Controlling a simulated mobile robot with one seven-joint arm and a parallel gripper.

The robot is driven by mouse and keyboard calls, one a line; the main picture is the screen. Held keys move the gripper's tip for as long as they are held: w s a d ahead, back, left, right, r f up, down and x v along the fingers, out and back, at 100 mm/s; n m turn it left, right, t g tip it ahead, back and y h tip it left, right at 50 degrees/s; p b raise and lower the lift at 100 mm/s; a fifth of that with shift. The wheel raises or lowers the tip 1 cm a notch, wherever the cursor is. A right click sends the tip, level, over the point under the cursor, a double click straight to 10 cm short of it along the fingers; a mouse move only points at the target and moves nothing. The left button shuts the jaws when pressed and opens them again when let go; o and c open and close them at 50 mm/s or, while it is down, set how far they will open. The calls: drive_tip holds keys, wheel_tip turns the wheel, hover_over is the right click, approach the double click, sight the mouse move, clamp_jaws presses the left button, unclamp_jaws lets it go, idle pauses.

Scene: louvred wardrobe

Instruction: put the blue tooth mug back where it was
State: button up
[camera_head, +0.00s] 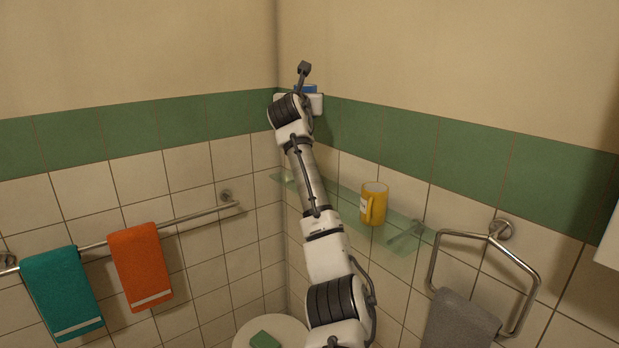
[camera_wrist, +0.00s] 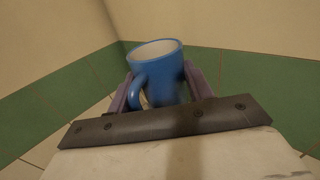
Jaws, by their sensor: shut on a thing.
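The blue tooth mug (camera_wrist: 155,75) stands between the two fingers of my gripper (camera_wrist: 160,92) in the wrist view, open end up and handle toward the left. The gripper is shut on it. In the head view only a small blue part of the mug (camera_head: 306,89) shows behind my gripper (camera_head: 298,102), in front of the green tile band near the wall corner. The mug is above the left end of the glass shelf (camera_head: 345,203). My arm hides part of that shelf.
A yellow mug (camera_head: 374,204) stands on the right half of the shelf. A rail at left holds a teal towel (camera_head: 62,290) and an orange towel (camera_head: 140,265). A metal towel ring (camera_head: 530,290) with a grey towel (camera_head: 460,322) hangs at right. A green item (camera_head: 265,340) lies on a round white surface below.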

drive_tip(key=shift+w+d+f, duration=0.1)
drive_tip(key=shift+w, duration=0.55)
wheel_tip(320, 180, down, 20)
drive_tip(key=p, duration=0.4)
drive_tip(key=shift+s+r, duration=0.1)
drive_tip(key=shift+r, duration=0.15)
drive_tip(key=o, duration=1.1)
drive_tip(key=shift+f, duration=0.15)
